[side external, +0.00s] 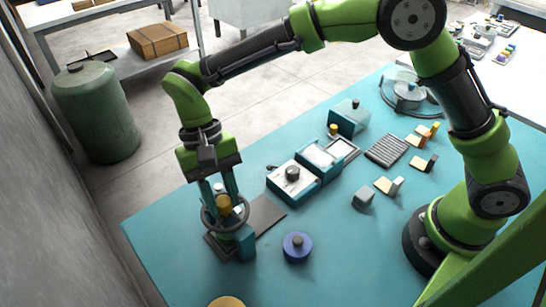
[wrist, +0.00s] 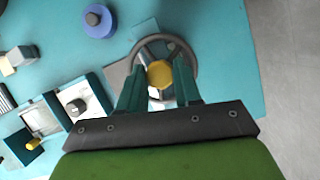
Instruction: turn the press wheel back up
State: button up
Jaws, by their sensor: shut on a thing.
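The press wheel (side external: 243,215) is a dark grey ring on top of a small press near the table's left corner. A yellow hub (side external: 224,202) sits at its middle. In the wrist view the wheel (wrist: 145,50) shows as a round rim with the yellow hub (wrist: 160,74) inside it. My gripper (side external: 222,199) points down into the wheel, and its two teal fingers are shut on the yellow hub. In the wrist view the fingers (wrist: 159,82) stand on either side of the hub. The press body under the wheel is partly hidden.
A blue round piece with a dark knob (side external: 297,247) stands right of the press. Teal boxes with a dial (side external: 292,173) are behind it. A dark plate (side external: 266,216) lies beside the press. A yellow disc (side external: 227,302) is at the front edge. Bare teal table (side external: 350,260) lies to the right.

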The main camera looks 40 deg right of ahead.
jog(key=n+h, duration=0.2)
jog(key=n, duration=0.3)
jog(key=shift+a+n, duration=0.15)
jog(key=shift+n, duration=0.15)
jog(key=n+h, duration=0.1)
jog(key=n, duration=0.2)
jog(key=n+t+h, duration=0.1)
jog(key=n, duration=0.1)
jog(key=shift+a+n, duration=0.1)
jog(key=shift+n, duration=0.3)
jog(key=o, duration=1)
jog(key=shift+o, duration=0.2)
